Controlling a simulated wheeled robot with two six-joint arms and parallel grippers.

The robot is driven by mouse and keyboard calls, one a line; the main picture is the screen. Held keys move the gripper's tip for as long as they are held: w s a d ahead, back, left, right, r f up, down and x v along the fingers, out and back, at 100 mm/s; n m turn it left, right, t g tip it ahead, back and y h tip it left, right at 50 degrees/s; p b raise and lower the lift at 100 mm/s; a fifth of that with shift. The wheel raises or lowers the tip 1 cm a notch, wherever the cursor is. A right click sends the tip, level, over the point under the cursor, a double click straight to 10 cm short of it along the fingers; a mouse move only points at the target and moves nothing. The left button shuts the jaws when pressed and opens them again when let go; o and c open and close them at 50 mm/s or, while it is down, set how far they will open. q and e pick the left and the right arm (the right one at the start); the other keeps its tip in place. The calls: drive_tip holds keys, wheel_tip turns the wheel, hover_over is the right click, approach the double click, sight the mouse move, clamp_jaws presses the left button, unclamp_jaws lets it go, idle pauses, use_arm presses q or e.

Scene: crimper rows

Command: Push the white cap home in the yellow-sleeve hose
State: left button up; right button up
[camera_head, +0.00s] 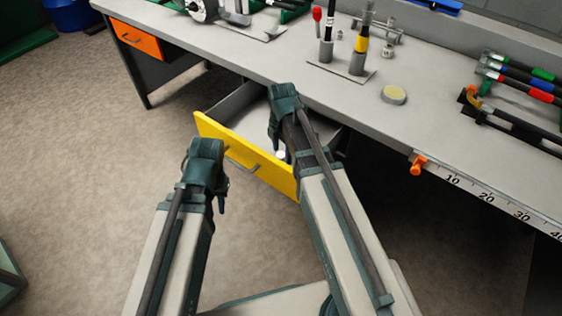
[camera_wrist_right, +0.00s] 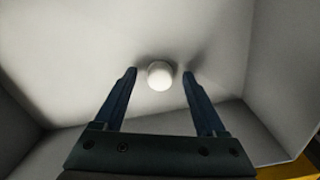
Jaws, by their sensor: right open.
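The white cap (camera_wrist_right: 159,76) lies on the pale floor of the open yellow-fronted drawer (camera_head: 228,150). It shows between the fingertips of my right gripper (camera_wrist_right: 160,72), which is open with a gap on each side of the cap. In the head view a small white spot (camera_head: 280,154) shows beside my right arm inside the drawer. The yellow-sleeve hose (camera_head: 361,44) stands upright in a grey holder on the bench; its top end is close to the picture's edge. My left gripper (camera_head: 206,165) hangs in front of the drawer's left part; its finger gap is not clear.
Hoses lie in a rack (camera_head: 525,90) at the right. A ruler (camera_head: 485,196) with an orange stop (camera_head: 418,165) lines the bench edge.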

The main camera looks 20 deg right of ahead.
clamp_jaws()
idle(0.4)
